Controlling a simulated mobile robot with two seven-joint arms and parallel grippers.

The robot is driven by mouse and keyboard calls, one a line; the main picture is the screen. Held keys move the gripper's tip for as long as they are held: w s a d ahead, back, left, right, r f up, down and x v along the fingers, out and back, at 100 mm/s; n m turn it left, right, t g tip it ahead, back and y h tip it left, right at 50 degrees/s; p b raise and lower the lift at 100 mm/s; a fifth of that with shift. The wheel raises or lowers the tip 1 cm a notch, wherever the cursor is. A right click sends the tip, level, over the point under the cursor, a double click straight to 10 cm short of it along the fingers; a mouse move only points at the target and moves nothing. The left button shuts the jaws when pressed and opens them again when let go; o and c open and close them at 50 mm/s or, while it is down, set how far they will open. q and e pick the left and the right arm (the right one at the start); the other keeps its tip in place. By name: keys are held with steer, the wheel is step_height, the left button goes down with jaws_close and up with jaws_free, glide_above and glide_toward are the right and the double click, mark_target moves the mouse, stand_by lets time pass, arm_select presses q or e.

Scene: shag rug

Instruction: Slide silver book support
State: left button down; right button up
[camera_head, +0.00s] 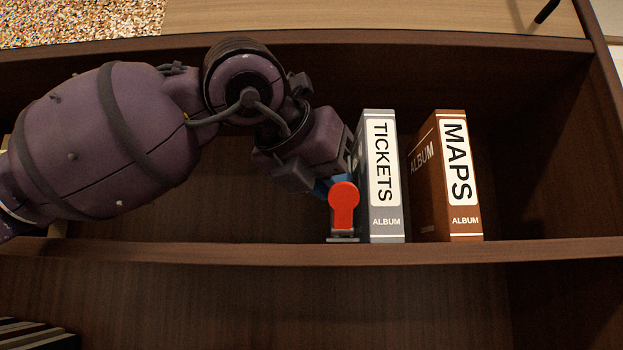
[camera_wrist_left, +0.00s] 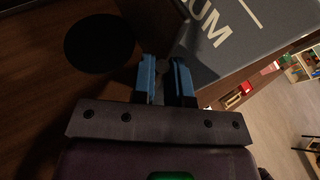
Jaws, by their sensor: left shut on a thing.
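The silver book support (camera_head: 343,239) stands on the shelf against the left side of the grey TICKETS album (camera_head: 384,180). Its grey foot shows below a red rounded front piece (camera_head: 343,205); the rest is largely hidden by my gripper and the red piece. My left gripper (camera_head: 323,186) reaches in from the left, and its blue fingers are shut on the support, close to the album. In the left wrist view the fingers (camera_wrist_left: 164,80) are close together with a small grey part between them, beside the grey album cover (camera_wrist_left: 235,35).
A brown MAPS album (camera_head: 460,178) stands upright right of the TICKETS album, with a small gap between. The shelf board (camera_head: 250,255) is free right of MAPS up to the side wall. A black disc (camera_wrist_left: 100,43) shows in the left wrist view.

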arm_select(q)
steer(key=shift+r, duration=0.2)
steer(key=c, duration=1.5)
jaws_free()
steer(key=shift+o, duration=1.3)
steer(key=shift+w+d, duration=0.1)
steer(key=shift+d, duration=0.1)
steer(key=shift+o, duration=0.6)
steer(key=shift+w+d+f, duration=0.1)
steer(key=shift+d+f, duration=0.1)
steer(key=shift+a, duration=0.1)
arm_select(e)
steer(key=shift+s+d+f, duration=0.25)
steer(key=shift+d+f, duration=0.05)
steer(key=shift+d, duration=0.05)
arm_select(q)
steer(key=shift+a, duration=0.1)
arm_select(e)
steer(key=shift+w+a, duration=0.1)
